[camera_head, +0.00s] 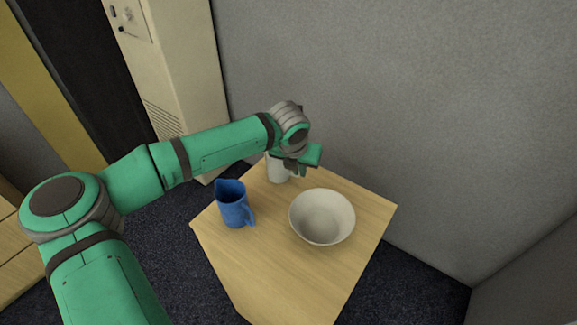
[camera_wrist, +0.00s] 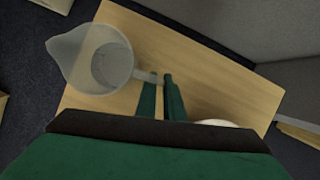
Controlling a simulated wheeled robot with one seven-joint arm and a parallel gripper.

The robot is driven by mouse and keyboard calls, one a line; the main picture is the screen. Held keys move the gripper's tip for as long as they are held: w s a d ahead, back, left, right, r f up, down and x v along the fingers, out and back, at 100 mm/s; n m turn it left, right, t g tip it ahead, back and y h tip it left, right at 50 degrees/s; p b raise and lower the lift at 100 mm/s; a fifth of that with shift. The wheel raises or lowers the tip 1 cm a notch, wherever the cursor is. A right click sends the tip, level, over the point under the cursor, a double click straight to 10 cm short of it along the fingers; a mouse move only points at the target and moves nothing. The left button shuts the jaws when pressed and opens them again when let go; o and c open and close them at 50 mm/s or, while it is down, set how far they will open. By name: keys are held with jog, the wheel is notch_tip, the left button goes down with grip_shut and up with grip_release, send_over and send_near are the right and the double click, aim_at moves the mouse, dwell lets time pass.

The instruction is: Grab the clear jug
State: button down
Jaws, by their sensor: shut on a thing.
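The clear jug (camera_wrist: 92,55) is a translucent pale jug with a pointed spout, and it shows from above in the wrist view. In the head view the jug (camera_head: 277,170) stands at the back of the wooden table, its upper part hidden behind my gripper (camera_head: 297,167). In the wrist view my gripper (camera_wrist: 161,82) is shut on the jug's handle (camera_wrist: 147,76), at the right side of the jug's body. Whether the jug's base touches the table is hard to tell.
A blue jug (camera_head: 233,205) stands at the left of the small wooden table (camera_head: 265,267). A white bowl (camera_head: 321,216) sits at the right, near my gripper. A grey wall (camera_head: 400,110) rises behind the table. The table's front part is clear.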

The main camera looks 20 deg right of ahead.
jog(key=shift+r, duration=0.1)
jog(key=s+r, duration=1.2)
jog(key=s, duration=0.1)
jog(key=shift+s+d+r, duration=0.3)
jog(key=shift+s+r, duration=0.05)
dwell(0.7)
